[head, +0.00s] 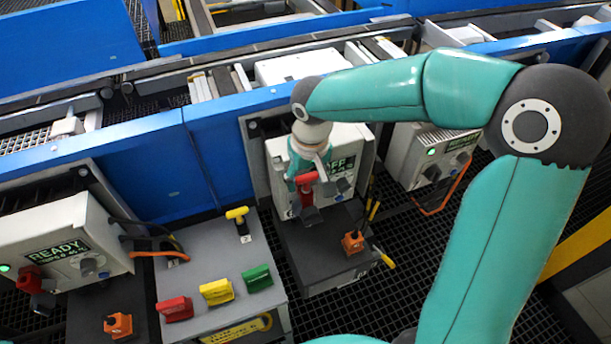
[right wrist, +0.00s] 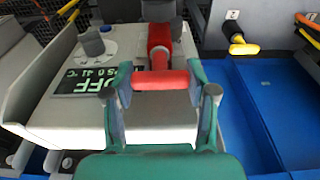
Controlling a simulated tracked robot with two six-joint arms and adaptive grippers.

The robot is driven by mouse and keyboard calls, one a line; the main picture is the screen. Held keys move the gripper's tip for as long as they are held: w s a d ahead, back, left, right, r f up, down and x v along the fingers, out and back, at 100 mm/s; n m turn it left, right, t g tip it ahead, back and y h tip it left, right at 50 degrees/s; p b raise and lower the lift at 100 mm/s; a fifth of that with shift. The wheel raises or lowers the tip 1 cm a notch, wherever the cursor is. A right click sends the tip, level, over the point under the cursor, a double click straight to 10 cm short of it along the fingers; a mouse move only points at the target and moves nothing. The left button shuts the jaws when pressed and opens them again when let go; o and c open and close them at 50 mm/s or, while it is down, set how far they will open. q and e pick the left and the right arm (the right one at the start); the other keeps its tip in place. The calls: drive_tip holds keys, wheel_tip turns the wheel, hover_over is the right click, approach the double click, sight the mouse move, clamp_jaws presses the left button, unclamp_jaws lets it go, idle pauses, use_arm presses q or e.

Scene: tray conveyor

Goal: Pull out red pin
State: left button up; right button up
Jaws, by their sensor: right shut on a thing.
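The red pin (head: 307,179) has a T-shaped handle and is at the front of the grey control box (head: 351,146) whose display reads OFF. In the right wrist view the crossbar of the red pin (right wrist: 160,80) lies between my fingers, with its red stem running toward a red cylinder on the box. My right gripper (head: 305,184) is shut on the crossbar; it also shows in the right wrist view (right wrist: 161,88). I cannot tell how deep the pin sits. My left gripper is not in view.
A grey stand (head: 210,262) at the left carries red, yellow and green blocks and a yellow T-handle (head: 238,214). A box reading READY (head: 62,244) stands further left. An orange knob (head: 353,242) is in front of the OFF box. A blue conveyor (head: 157,150) runs behind.

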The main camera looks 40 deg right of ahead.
drive_tip(key=shift+r+p, duration=1.85)
drive_tip(key=shift+r, duration=0.75)
drive_tip(key=shift+r, duration=0.2)
drive_tip(key=shift+r+p, duration=1.5)
drive_tip(key=shift+r, duration=0.4)
